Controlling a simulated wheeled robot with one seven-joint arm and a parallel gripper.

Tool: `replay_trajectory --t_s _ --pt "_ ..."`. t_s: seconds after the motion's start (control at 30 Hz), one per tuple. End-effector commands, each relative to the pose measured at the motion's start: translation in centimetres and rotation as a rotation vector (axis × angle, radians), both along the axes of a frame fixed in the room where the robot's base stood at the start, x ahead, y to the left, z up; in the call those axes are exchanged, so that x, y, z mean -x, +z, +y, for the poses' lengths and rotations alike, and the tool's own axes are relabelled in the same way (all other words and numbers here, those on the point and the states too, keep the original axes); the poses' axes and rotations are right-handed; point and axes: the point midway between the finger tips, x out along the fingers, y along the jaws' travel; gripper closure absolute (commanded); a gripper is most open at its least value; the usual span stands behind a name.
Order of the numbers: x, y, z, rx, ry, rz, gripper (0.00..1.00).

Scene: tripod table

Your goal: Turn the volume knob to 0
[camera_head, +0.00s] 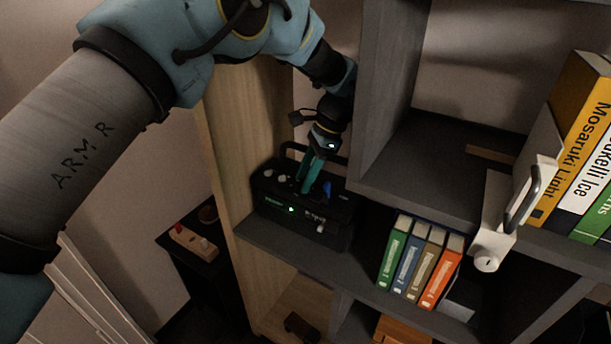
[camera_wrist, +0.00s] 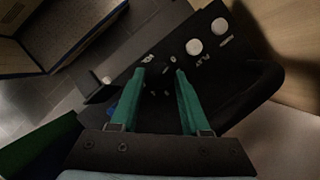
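A black audio box (camera_head: 277,211) with a green-lit display stands on the middle shelf. Its top carries two pale knobs (camera_head: 282,178), a blue knob (camera_head: 327,188) and small white labels. In the wrist view the pale knobs (camera_wrist: 194,47) sit up and right of my fingers, and a bit of blue shows beside the left finger. My gripper (camera_head: 309,184) points down at the box top with its teal fingers. In the wrist view my gripper (camera_wrist: 162,72) has its fingertips apart over a dark patch with white marks.
A grey shelf block (camera_head: 400,190) stands close to the right of my wrist. Several books (camera_head: 420,265) stand right of the box. A wooden side panel (camera_head: 232,150) is on the left. A handle loop rises behind the box.

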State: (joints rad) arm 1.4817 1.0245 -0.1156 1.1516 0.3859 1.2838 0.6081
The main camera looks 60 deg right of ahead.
Motion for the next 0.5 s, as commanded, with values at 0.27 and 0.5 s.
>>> replay_trajectory --t_s 0.27,0.5 --pt "-0.03 0.06 -0.03 0.001 0.000 -0.001 0.31" --pt "-0.03 0.09 -0.04 0.001 -0.001 -0.001 0.31"
